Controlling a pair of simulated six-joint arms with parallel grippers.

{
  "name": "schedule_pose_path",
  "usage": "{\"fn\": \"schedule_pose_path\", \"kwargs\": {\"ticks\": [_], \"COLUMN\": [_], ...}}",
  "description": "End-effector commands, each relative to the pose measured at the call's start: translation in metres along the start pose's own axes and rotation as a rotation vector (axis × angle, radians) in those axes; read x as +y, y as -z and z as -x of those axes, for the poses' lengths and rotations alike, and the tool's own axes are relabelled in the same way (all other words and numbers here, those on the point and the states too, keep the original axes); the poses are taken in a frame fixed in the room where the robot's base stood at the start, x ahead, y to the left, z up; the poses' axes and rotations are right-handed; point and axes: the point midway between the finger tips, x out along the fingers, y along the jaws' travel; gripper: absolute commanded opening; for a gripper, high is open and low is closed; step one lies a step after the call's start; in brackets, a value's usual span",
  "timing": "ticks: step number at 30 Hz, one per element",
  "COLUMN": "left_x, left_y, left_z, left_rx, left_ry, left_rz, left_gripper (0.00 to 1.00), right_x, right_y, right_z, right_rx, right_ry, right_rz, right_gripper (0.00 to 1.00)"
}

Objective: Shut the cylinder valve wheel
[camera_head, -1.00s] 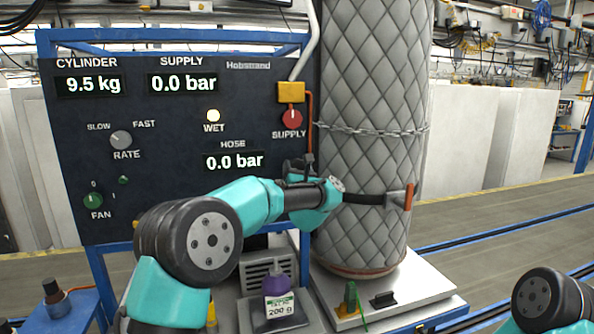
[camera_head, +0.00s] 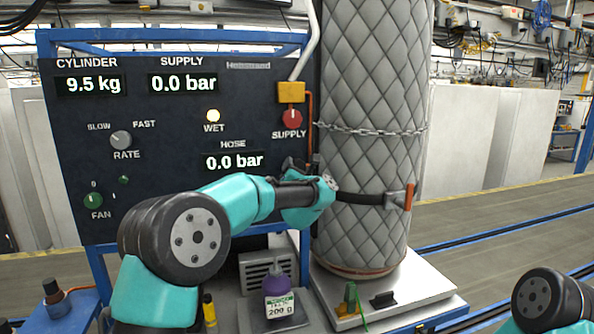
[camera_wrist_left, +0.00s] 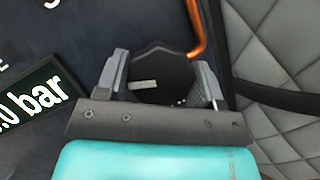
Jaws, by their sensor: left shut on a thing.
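My left gripper (camera_head: 295,166) is at the gap between the dark panel and the quilted grey cylinder (camera_head: 372,90). In the left wrist view, a black many-sided wheel (camera_wrist_left: 162,72) with a small pale label sits between its two fingers (camera_wrist_left: 163,85), which are shut on it. A copper pipe (camera_wrist_left: 194,35) runs just behind the wheel. In the head view, my forearm and gripper hide the wheel. I cannot tell how far the wheel is turned. My right arm shows only at the bottom right; its gripper is out of view.
The panel (camera_head: 75,140) reads cylinder 9.5 kg, supply 0.0 bar and hose 0.0 bar. A red supply knob (camera_head: 292,119) is above the gripper. A strap with an orange-handled buckle (camera_head: 408,197) rings the cylinder. A purple-topped bottle (camera_head: 277,284) stands below my forearm.

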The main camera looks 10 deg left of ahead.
Motion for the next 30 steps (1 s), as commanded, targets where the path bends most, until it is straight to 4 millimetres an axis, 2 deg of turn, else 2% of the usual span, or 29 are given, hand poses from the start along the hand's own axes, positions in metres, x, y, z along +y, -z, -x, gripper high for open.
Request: {"fn": "schedule_pose_path", "kwargs": {"ticks": [15, 30], "left_x": [0.0015, 0.0019], "left_y": [-0.0002, -0.0004], "left_z": [0.0, -0.0004], "left_rx": [0.001, 0.001], "left_ry": [0.185, 0.321], "left_rz": [-0.444, -0.769], "left_gripper": [0.38, 0.38], "right_x": [0.0, 0.0], "right_y": [0.0, 0.0], "right_z": [0.0, 0.0], "right_rx": [0.0, 0.0], "right_ry": [0.0, 0.0], "right_rz": [0.0, 0.0], "right_gripper": [0.43, 0.43]}}
